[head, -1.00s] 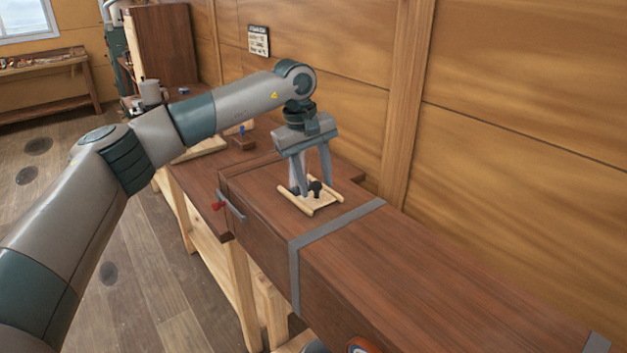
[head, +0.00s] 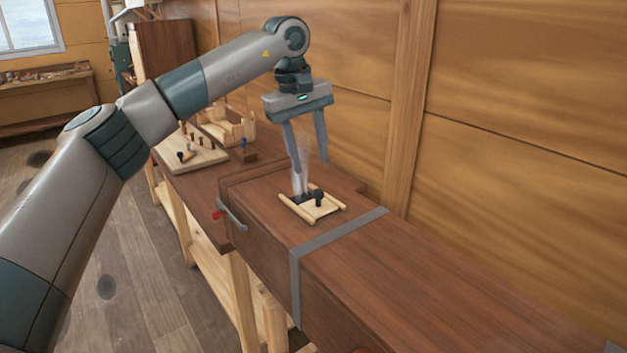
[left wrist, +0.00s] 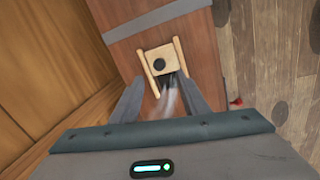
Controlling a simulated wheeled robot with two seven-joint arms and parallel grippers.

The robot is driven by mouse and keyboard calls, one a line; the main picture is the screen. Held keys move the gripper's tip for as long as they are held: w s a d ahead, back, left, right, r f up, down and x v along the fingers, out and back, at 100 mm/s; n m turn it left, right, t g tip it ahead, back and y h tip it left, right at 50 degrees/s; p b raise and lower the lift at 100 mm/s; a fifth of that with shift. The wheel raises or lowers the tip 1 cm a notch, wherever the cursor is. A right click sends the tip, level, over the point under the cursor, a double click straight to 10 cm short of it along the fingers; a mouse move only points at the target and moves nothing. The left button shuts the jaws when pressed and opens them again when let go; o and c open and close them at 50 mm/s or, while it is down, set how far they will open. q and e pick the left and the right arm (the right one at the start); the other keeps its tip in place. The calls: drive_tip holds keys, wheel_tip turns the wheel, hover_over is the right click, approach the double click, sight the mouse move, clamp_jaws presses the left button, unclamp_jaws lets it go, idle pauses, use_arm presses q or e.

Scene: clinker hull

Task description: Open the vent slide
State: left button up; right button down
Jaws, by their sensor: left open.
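The vent slide (head: 322,208) is a pale wooden plate with a dark knob (head: 319,197), lying between two light wooden rails on top of the long brown box (head: 420,260). A dark vent opening (head: 303,198) shows uncovered beside the plate, and pale steam rises from it. In the left wrist view the plate (left wrist: 160,53), knob (left wrist: 159,65) and opening (left wrist: 172,80) show too. My left gripper (head: 311,165) is open and empty above the vent, its fingertips clear of the knob. My right gripper is not in view.
A grey strap (head: 340,231) crosses the box near the slide. Behind, a bench holds a pegged board (head: 195,158) and a wooden rack (head: 235,128). A wooden wall stands close along the right.

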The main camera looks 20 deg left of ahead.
use_arm(q)
wheel_tip(320, 180, up, 9)
drive_tip(key=s+a+b, duration=0.1)
drive_tip(key=shift+f, duration=0.2)
drive_tip(key=shift+s+a+f, duration=0.1)
